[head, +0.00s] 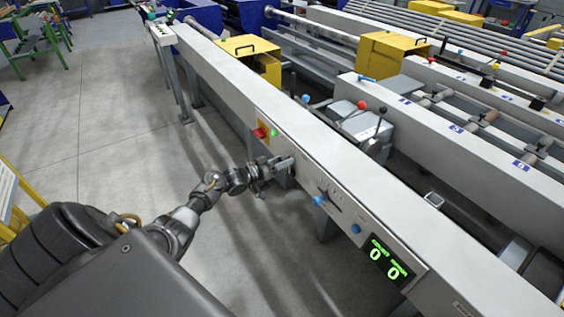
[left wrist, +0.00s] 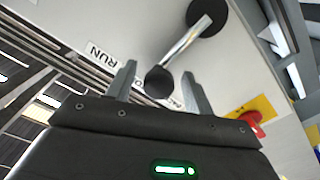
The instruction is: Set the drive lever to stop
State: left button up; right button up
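The drive lever (left wrist: 186,42) shows in the left wrist view as a chrome rod running from a round dark hub (left wrist: 208,15) down-left to a black knob (left wrist: 158,82). The knob is between the two fingers of my left gripper (left wrist: 159,70), which stand apart with visible space on both sides. A RUN label (left wrist: 100,53) lies left of the knob. A second label (left wrist: 175,103) below the knob is mostly hidden, and the knob appears closer to it. In the head view my left gripper (head: 286,165) is at the front panel and hides most of the lever.
A red button (head: 260,133) on a yellow plate and a green lamp (head: 274,133) are just left of the gripper. Blue knobs (head: 319,200) and a green count display (head: 386,262) are on the panel to the right.

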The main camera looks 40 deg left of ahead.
pick_arm(q)
jog(key=v, duration=1)
jog(key=shift+s+a, duration=0.15)
jog(key=shift+s, duration=0.25)
